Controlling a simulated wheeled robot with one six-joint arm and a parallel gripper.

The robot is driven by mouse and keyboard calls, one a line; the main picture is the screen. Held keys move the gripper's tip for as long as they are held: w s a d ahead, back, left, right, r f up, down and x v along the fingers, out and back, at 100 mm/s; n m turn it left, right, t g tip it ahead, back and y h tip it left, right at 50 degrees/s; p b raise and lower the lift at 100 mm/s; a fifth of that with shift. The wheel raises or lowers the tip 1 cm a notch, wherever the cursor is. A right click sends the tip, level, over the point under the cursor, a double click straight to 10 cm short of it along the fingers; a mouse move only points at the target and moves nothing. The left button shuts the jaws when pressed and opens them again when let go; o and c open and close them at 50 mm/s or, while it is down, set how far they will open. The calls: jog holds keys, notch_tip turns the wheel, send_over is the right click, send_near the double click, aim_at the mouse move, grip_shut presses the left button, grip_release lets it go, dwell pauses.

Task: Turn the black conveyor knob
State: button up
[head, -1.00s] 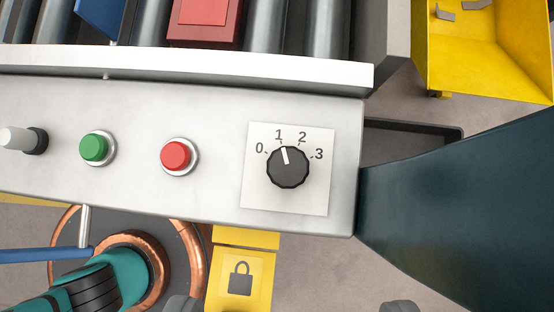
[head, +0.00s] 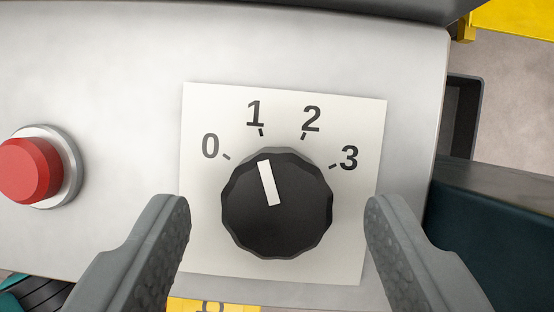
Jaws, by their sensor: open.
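The black conveyor knob (head: 277,212) sits on a white square dial plate (head: 205,255) marked 0, 1, 2 and 3. Its white pointer line (head: 269,183) points up and slightly left, toward the 1. My gripper (head: 277,215) is open, with one grey finger on each side of the knob in the picture. A gap shows between each finger and the knob, and neither seems to touch it. How far the fingertips are from the panel in depth is hard to tell.
A red push button (head: 28,170) stands out of the grey panel (head: 110,100) left of the knob. The panel's right edge lies close to the right finger, with a dark teal surface (head: 490,230) beyond it. A yellow bin part (head: 515,28) shows at top right.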

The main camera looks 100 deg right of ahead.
jog(key=shift+w+a+f, duration=0.1)
jog(key=shift+a+f, duration=0.15)
jog(key=shift+f, duration=0.4)
jog(key=shift+c, duration=0.5)
jog(key=c, duration=0.9)
jog(key=shift+m, duration=0.3)
jog(key=m+t, duration=0.1)
jog(key=m, duration=0.2)
jog(key=shift+m+t, duration=0.3)
jog(key=shift+s+a+m+t+h, duration=0.1)
jog(key=shift+m+t+h, duration=0.2)
jog(key=shift+m, duration=0.6)
jog(key=shift+s+a+m+t+h, duration=0.15)
jog(key=shift+m+h, duration=0.25)
jog(key=shift+m, duration=0.5)
jog(key=shift+d, duration=0.15)
